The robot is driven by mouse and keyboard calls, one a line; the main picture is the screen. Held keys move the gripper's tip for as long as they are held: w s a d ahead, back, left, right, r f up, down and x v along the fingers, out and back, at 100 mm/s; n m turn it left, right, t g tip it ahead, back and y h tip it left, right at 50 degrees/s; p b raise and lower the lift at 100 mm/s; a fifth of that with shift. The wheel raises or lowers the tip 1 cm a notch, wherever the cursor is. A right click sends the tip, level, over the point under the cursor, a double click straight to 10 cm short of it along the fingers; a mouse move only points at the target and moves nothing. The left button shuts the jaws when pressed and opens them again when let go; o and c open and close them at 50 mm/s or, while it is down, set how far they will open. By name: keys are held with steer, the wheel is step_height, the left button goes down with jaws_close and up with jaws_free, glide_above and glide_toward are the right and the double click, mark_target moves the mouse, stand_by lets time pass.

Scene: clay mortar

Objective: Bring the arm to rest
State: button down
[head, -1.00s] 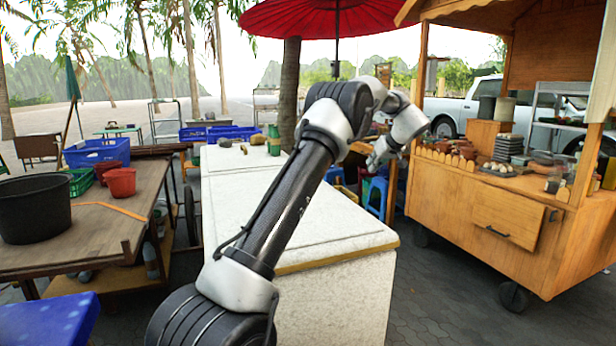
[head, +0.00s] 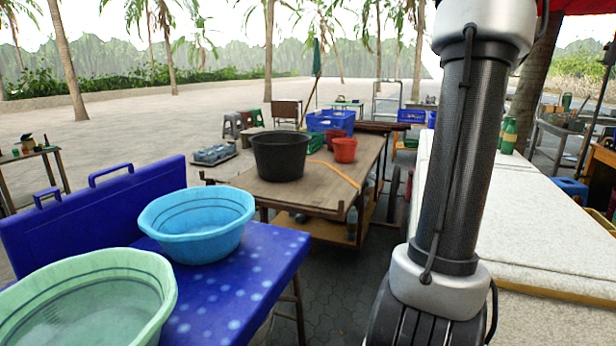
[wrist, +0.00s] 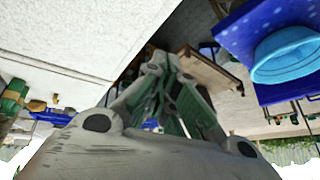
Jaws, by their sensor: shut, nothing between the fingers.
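My arm (head: 462,150) rises almost upright on the right of the head view, and its upper end goes out of the top of the picture. My gripper is outside the head view. In the wrist view my gripper (wrist: 168,78) shows at the middle, with its fingers together and nothing between them. It is clear of the white counter (wrist: 70,35) on the left and of the blue table (wrist: 240,40) on the right.
The head view shows a light blue basin (head: 197,222) and a green basin (head: 90,300) on the blue spotted table. Behind them a wooden cart (head: 340,170) carries a black tub (head: 281,157) and a red pot (head: 345,150). Paved ground lies open beyond.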

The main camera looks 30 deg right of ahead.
steer(key=w+a+n, duration=0.2)
steer(key=a, duration=1.4)
steer(key=s+a+f+n, duration=0.1)
steer(key=s+a+f, duration=0.2)
steer(key=a, duration=0.4)
steer(key=s+a+f+n+g+y, duration=0.1)
steer(key=s+a+f, duration=0.2)
steer(key=s+a, duration=0.2)
steer(key=s+a+f+n, duration=0.1)
steer(key=s+a+f, duration=0.2)
steer(key=a, duration=0.7)
steer(key=shift+s+n+g, duration=0.4)
steer(key=shift+s, duration=0.6)
